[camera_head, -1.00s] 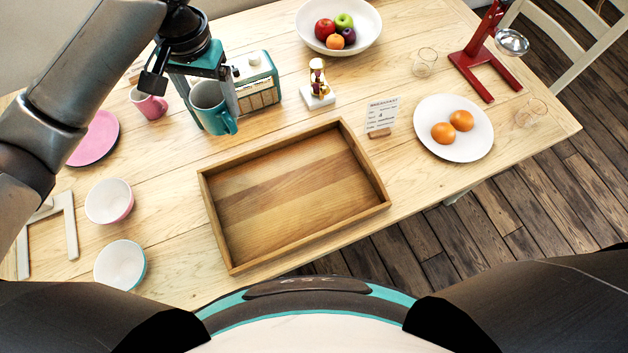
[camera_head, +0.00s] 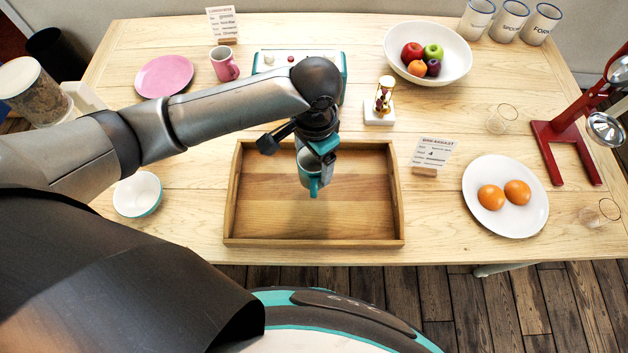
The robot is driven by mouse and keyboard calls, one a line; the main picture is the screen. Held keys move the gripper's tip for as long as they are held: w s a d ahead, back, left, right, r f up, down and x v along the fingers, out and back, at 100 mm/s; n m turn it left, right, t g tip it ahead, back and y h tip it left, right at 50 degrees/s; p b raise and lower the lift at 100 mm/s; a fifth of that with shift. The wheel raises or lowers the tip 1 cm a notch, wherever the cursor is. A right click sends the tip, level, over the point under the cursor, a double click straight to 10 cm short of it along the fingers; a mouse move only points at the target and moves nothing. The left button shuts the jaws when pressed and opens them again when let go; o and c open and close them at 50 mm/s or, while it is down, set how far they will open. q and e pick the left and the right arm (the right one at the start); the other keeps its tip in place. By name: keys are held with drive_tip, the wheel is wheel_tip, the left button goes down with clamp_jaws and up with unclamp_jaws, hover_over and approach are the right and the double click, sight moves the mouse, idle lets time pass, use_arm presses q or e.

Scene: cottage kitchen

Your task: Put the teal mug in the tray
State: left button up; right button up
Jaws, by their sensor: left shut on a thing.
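The teal mug (camera_head: 310,170) is held by my left gripper (camera_head: 316,160), which is shut on it. The mug is over the middle of the wooden tray (camera_head: 313,242), with its handle toward the tray's front side. I cannot tell for sure whether its base touches the tray floor. My gripper and wrist hide part of the mug and part of the tray's back edge. The tray holds nothing else that I can see. My right gripper is not in view.
A white bowl with a teal rim (camera_head: 137,195) stands left of the tray. A small card (camera_head: 432,153) and a white plate (camera_head: 505,222) with two orange fruits or eggs stand to the right. An hourglass-like figure (camera_head: 383,97) and a radio (camera_head: 345,70) are behind.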

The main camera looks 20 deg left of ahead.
use_arm(q)
wheel_tip(320, 180, down, 4)
drive_tip(key=shift+r+b, duration=0.1)
drive_tip(key=shift+b, duration=0.25)
wheel_tip(320, 180, down, 4)
drive_tip(key=shift+r+b, duration=0.1)
drive_tip(key=shift+b, duration=0.45)
drive_tip(key=shift+r, duration=0.1)
drive_tip(key=o, duration=1.4)
wheel_tip(320, 180, up, 12)
drive_tip(key=p, duration=0.3)
drive_tip(key=shift+d, duration=0.15)
